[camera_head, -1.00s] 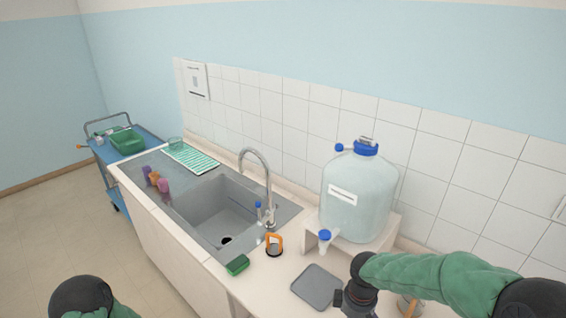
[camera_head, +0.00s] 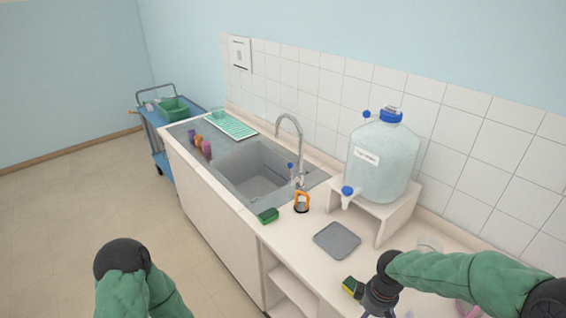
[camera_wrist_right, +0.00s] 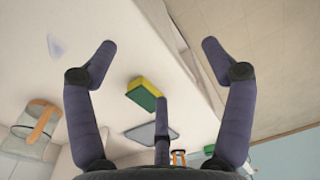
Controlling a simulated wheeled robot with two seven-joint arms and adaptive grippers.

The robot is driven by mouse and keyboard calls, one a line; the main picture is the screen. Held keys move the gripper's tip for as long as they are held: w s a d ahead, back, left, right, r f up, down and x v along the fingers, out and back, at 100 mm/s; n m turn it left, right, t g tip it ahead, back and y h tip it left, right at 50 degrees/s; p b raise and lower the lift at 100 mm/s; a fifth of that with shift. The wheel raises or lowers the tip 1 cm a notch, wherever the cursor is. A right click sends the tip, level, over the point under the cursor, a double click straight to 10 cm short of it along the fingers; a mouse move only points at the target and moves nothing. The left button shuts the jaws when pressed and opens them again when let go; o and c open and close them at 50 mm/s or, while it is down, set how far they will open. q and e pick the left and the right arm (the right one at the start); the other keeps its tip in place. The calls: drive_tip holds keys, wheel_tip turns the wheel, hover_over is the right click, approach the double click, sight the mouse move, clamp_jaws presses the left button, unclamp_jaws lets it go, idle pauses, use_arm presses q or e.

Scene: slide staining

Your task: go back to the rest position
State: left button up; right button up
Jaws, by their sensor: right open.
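My right gripper (camera_wrist_right: 160,47) is open in the right wrist view, its fingers spread with nothing between the tips. In the head view my right gripper (camera_head: 379,302) is at the bottom right, over the counter and in front of the grey square mat. A yellow and green sponge (camera_wrist_right: 145,94) lies on the counter; it also shows beside the gripper in the head view (camera_head: 352,287). My left arm (camera_head: 125,275) shows at the bottom left of the head view, over the floor; its gripper is out of the picture.
The counter holds the grey mat (camera_head: 337,240), a green sponge (camera_head: 268,215), an orange-handled item (camera_head: 302,202) and a large water carboy (camera_head: 382,158) on a white stand (camera_head: 400,213). The sink (camera_head: 255,172) is left of them. A blue cart (camera_head: 155,118) stands beyond. Floor at left is clear.

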drive_tip(key=s+a+f+m+y+b, duration=0.1)
drive_tip(key=s+a+f+m+b, duration=0.1)
drive_tip(key=f, duration=0.8)
drive_tip(key=s+a+f+m+y+b, duration=0.1)
drive_tip(key=s+a+f+m+b, duration=0.2)
drive_tip(key=s+a+f, duration=0.3)
drive_tip(key=s+a+f+m+y+b, duration=0.1)
drive_tip(key=a+f+m, duration=0.4)
drive_tip(key=f, duration=0.8)
drive_tip(key=shift+s+a+f+b, duration=0.35)
drive_tip(key=shift+s+b, duration=0.35)
drive_tip(key=shift+s, duration=0.7)
drive_tip(key=shift+o, duration=0.2)
